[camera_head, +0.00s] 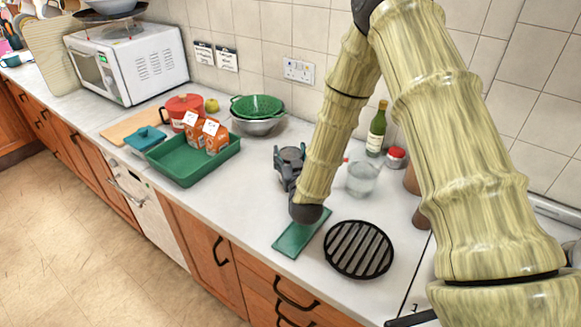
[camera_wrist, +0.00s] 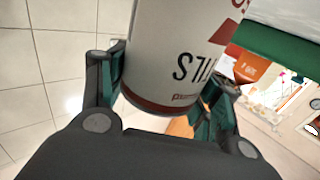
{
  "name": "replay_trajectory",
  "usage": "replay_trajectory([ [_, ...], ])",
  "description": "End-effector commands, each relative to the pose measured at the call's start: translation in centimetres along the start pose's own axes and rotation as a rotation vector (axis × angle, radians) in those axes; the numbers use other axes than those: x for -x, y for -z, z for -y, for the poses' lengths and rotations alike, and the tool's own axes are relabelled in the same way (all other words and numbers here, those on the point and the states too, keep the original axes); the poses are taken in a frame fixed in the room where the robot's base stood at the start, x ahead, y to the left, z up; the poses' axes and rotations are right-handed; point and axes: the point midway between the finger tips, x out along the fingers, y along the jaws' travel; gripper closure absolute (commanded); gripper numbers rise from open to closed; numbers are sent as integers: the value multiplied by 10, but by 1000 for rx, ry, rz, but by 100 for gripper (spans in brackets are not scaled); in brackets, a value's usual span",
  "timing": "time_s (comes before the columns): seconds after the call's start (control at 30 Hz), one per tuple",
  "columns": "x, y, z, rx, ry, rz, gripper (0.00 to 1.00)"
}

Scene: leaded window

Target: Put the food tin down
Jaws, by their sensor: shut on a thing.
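The food tin (camera_wrist: 170,55) is white with dark lettering, a red patch and a dark red band near its end. In the wrist view it fills the middle, between the two dark and green fingers of my gripper (camera_wrist: 166,82). The fingers are shut on its sides. In the head view my gripper (camera_head: 290,168) is over the counter, left of the glass bowl and right of the green tray. My arm hides part of it, and I cannot make out the tin there. Whether the tin touches the counter cannot be told.
A green tray (camera_head: 163,163) with orange cartons (camera_head: 215,137) stands to the left. A green board (camera_head: 292,243) and a round black trivet (camera_head: 358,249) lie near the front edge. A glass bowl (camera_head: 362,180), a bottle (camera_head: 376,130) and a red-lidded jar (camera_head: 396,158) stand behind.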

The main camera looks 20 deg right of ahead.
Motion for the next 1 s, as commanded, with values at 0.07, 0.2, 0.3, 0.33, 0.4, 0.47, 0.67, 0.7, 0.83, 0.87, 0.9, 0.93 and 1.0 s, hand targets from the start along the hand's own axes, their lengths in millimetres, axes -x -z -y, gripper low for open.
replay_trajectory([
  [0.07, 0, 1, 0, 0, 0, -1, 82],
  [0.2, 0, 1, 0, 0, 0, -1, 82],
  [0.3, 0, 2, 0, 0, 0, -2, 82],
  [0.33, 0, 3, 0, 0, 0, -2, 82],
  [0.4, 0, 5, 0, -1, 0, -3, 82],
  [0.47, 0, 8, 0, 0, 0, -3, 82],
  [0.67, -1, 25, 0, -1, -1, -4, 82],
  [0.7, 0, 29, 0, 0, -1, -4, 82],
  [0.83, 16, 33, 3, 0, 2, 1, 82],
  [0.87, 22, 34, 4, 0, 2, 1, 82],
  [0.9, 31, 35, 6, 0, 2, 2, 82],
  [0.93, 37, 35, 7, 0, 2, 1, 82],
  [1.0, 54, 37, 10, 1, 2, 1, 82],
])
